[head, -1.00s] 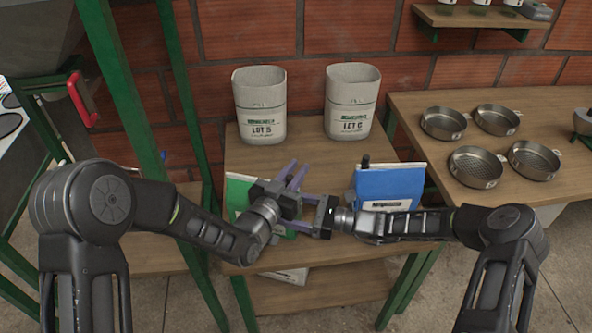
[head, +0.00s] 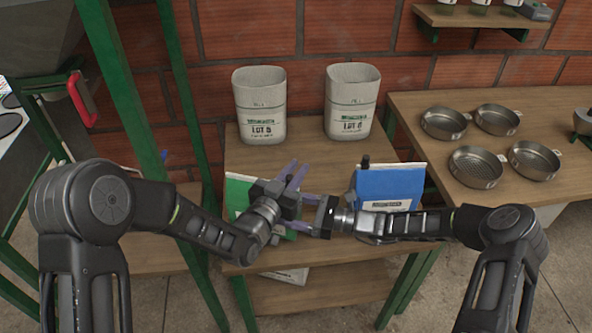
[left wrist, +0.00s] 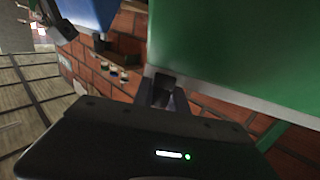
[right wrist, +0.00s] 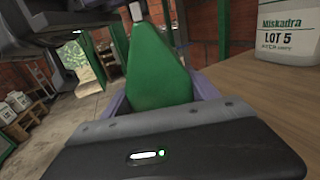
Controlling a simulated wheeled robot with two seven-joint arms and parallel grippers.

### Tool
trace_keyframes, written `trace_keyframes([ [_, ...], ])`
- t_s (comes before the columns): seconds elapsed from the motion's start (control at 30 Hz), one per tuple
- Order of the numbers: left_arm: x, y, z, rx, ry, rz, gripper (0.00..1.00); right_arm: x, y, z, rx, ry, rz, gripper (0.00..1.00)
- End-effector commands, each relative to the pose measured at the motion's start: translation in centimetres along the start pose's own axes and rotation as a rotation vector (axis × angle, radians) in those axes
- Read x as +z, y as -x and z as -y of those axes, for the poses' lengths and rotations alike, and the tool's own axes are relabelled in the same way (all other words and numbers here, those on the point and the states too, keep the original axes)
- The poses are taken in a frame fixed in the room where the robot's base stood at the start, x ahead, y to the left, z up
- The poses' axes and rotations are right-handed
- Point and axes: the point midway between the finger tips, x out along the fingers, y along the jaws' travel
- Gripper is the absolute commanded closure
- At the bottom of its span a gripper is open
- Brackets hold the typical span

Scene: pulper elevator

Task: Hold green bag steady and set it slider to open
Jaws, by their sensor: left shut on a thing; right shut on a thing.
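The green bag (head: 238,191) stands upright on the wooden table, largely hidden behind my grippers in the head view. My left gripper (head: 292,174) is at the bag's top edge. In the left wrist view its fingers are shut on a small dark piece (left wrist: 164,91), apparently the slider, at the pale edge of the green bag (left wrist: 240,45). My right gripper (head: 291,238) reaches in from the right, lower down. In the right wrist view its purple fingers are on either side of the green bag (right wrist: 157,70), shut on its body. How far the slider sits along the edge is unclear.
A blue bag (head: 388,184) with a dark piece on top stands close to my right forearm. Two grey sacks, LOT 5 (head: 260,105) and another LOT sack (head: 351,103), stand behind. A side table (head: 420,95) at right holds several metal pans. A green post (head: 125,85) rises at left.

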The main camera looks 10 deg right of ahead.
Motion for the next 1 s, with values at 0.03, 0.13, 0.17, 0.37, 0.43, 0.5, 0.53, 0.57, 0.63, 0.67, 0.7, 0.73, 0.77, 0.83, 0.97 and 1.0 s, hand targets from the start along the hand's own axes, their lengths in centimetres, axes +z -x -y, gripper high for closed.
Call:
trace_keyframes([
  [0.03, 0.0, 0.0, 0.0, 0.0, 0.0, 0.0, 1.0, 0.0, 0.0, 0.0, -0.001, 0.0, 0.0, 1.0],
  [0.13, 0.0, 0.0, 0.0, 0.0, 0.0, 0.0, 1.0, 0.0, 0.0, 0.0, -0.001, 0.0, 0.0, 1.0],
  [0.17, 0.0, 0.0, 0.0, 0.0, 0.0, 0.0, 1.0, 0.0, 0.0, 0.0, -0.001, 0.0, 0.0, 1.0],
  [0.37, 0.0, 0.0, 0.1, 0.0, 0.0, 0.0, 1.0, 0.0, 0.0, 0.1, -0.001, 0.0, 0.0, 1.0],
  [0.43, 0.0, 0.1, 0.4, -0.001, 0.0, -0.001, 1.0, 0.0, 0.0, 0.1, -0.001, 0.0, 0.0, 1.0],
  [0.5, 0.0, 0.2, 1.4, -0.004, 0.001, -0.002, 1.0, 0.0, 0.0, 0.1, -0.001, 0.0, 0.0, 1.0],
  [0.53, -0.1, 0.3, 1.9, -0.005, 0.001, -0.002, 1.0, 0.0, 0.0, 0.1, -0.001, -0.001, 0.0, 1.0],
  [0.57, -0.1, 0.5, 2.5, -0.006, 0.0, -0.003, 1.0, 0.0, 0.0, 0.1, -0.001, 0.0, 0.0, 1.0],
  [0.63, -0.1, 0.9, 4.3, -0.008, 0.0, -0.003, 1.0, 0.0, 0.0, 0.0, -0.001, 0.0, 0.0, 1.0],
  [0.67, -0.1, 1.1, 5.2, -0.009, 0.0, -0.002, 1.0, 0.0, 0.0, 0.0, -0.001, 0.0, 0.0, 1.0],
  [0.7, -0.1, 1.4, 6.4, -0.009, 0.0, -0.002, 1.0, 0.0, 0.0, 0.0, -0.001, 0.0, 0.0, 1.0],
  [0.73, -0.1, 1.6, 7.3, -0.01, -0.001, -0.003, 1.0, 0.0, 0.0, 0.0, -0.001, 0.0, 0.0, 1.0],
  [0.77, -0.1, 1.8, 8.2, -0.01, -0.001, -0.004, 1.0, 0.0, 0.0, 0.0, -0.001, 0.0, 0.0, 1.0],
  [0.83, -0.1, 2.2, 10.2, -0.009, -0.001, -0.003, 1.0, 0.0, 0.0, 0.0, -0.001, 0.0, 0.0, 1.0],
  [0.97, -0.1, 2.9, 13.2, -0.006, -0.001, -0.004, 1.0, 0.0, 0.0, 0.0, 0.0, 0.0, 0.0, 1.0],
  [1.0, -0.1, 3.1, 13.9, -0.006, -0.001, -0.004, 1.0, 0.0, 0.0, 0.0, 0.0, 0.0, 0.0, 1.0],
])
